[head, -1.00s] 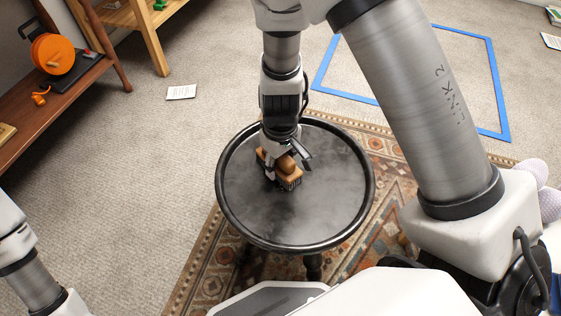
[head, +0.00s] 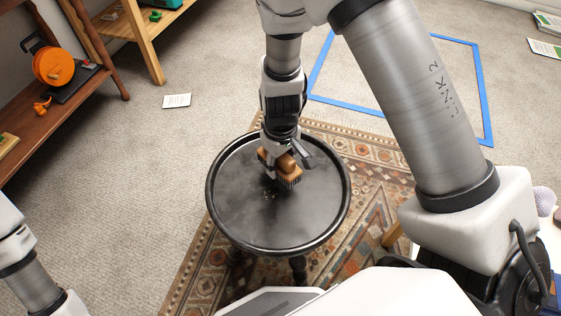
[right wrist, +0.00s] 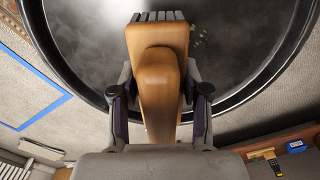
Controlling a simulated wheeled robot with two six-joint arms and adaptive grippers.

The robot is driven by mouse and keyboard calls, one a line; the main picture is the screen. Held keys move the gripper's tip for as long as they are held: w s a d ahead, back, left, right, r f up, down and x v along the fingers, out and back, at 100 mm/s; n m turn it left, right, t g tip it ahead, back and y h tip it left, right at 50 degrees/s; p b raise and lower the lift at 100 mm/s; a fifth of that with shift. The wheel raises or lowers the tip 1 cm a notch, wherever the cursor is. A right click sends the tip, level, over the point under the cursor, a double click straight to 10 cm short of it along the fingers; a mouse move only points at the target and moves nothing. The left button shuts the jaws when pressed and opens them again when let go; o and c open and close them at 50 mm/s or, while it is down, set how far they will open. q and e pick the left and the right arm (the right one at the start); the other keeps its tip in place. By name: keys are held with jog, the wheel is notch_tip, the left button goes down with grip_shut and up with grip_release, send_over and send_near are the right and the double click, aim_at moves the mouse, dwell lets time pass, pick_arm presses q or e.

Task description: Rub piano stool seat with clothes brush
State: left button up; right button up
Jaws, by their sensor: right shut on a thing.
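The piano stool seat (head: 238,205) is a round, black, smudged disc with a raised rim, seen from above in the head view. The brush is just right of and beyond the seat's middle, bristles down, at or very near the surface; contact is not clear. In the right wrist view, the brush (right wrist: 158,65) sits between both fingers above the dark seat (right wrist: 85,35). Pale specks lie on the seat. My left gripper is out of view.
The stool stands on a patterned rug (head: 375,185). A wooden shelf unit (head: 75,100) with an orange reel (head: 54,67) is at left. A white card (head: 177,101) lies on the carpet. Blue tape (head: 483,95) marks the floor at upper right. Carpet left of the stool is clear.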

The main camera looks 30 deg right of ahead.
aim_at(279, 160)
jog(key=shift+r+p, duration=1.4)
jog(key=shift+r, duration=0.2)
jog(key=shift+f, duration=0.1)
